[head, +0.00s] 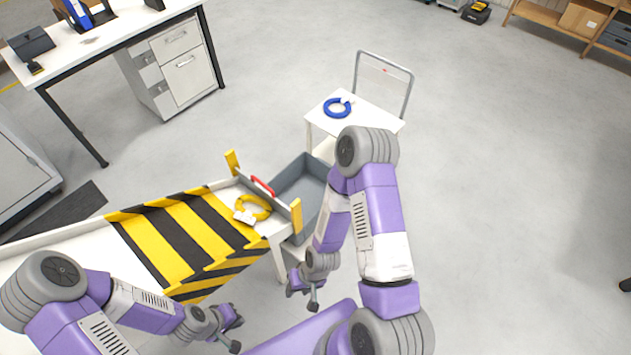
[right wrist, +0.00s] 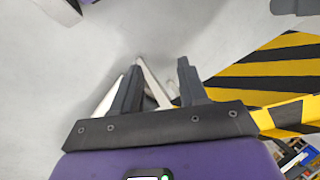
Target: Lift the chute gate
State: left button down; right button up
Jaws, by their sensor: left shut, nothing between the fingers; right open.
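The chute (head: 232,262) is a sloping white channel with a black-and-yellow striped cover (head: 185,232). Its gate (head: 277,202) stands across the lower end between two yellow posts, with a red handle (head: 263,186) on its top edge. A yellow cable coil (head: 253,208) with a white tag lies on the chute just behind the gate. My right gripper (head: 304,294) is open and empty, below and to the right of the chute end, apart from the handle. Its open fingers show in the right wrist view (right wrist: 160,82). My left gripper (head: 236,333) is shut and empty beside the chute's near side.
A grey bin (head: 316,190) sits just beyond the gate. Behind it stands a white cart (head: 360,116) with a blue coil (head: 338,107) on top. A white desk (head: 110,35) with drawers is at back left.

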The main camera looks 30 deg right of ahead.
aim_at(250, 183)
jog(key=z, duration=0.4)
jog(key=k, duration=0.5)
jog(key=z, duration=1.05)
jog(key=i, duration=1)
jog(key=u, duration=1.75)
jog(key=i, duration=0.5)
jog(key=u, duration=0.05)
